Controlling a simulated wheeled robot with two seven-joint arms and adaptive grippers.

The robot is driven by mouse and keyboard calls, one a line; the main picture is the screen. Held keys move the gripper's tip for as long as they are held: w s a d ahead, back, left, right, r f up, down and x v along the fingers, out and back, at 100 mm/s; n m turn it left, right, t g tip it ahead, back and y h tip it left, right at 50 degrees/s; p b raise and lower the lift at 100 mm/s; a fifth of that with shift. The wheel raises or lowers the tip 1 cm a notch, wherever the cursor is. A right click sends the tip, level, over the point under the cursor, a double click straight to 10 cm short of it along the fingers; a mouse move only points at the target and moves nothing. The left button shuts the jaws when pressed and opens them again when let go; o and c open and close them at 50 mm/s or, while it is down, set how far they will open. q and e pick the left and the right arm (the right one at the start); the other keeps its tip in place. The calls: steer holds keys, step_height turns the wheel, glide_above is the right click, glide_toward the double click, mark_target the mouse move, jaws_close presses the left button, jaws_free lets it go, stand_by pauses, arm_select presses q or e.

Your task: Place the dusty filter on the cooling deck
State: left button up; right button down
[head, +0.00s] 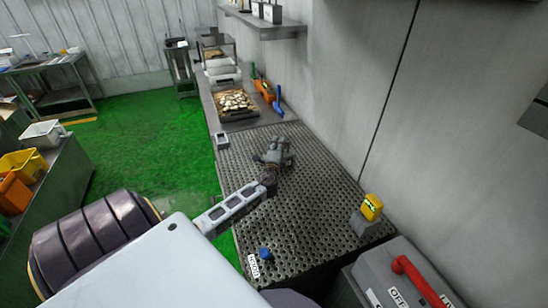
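A dark perforated metal deck (320,215) runs along the wall in the head view; it looks like the cooling deck. My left arm reaches over it from the lower left. My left gripper (274,152), grey, is over the far middle part of the deck. From this angle I cannot tell its finger opening or whether it holds anything. I cannot make out a dusty filter for certain. My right gripper is not in view.
A blue knob (265,253) and a white label are at the deck's near left. A yellow device on a grey block (371,207) stands at its right edge, near a grey box with a red handle (420,282). A tray of pale pieces (236,102) lies beyond. Much of the deck is bare.

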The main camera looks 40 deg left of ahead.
arm_select(q)
steer(key=b+v, duration=0.1)
steer(key=v, duration=1)
steer(key=shift+s+b, duration=0.2)
steer(key=shift+b, duration=0.15)
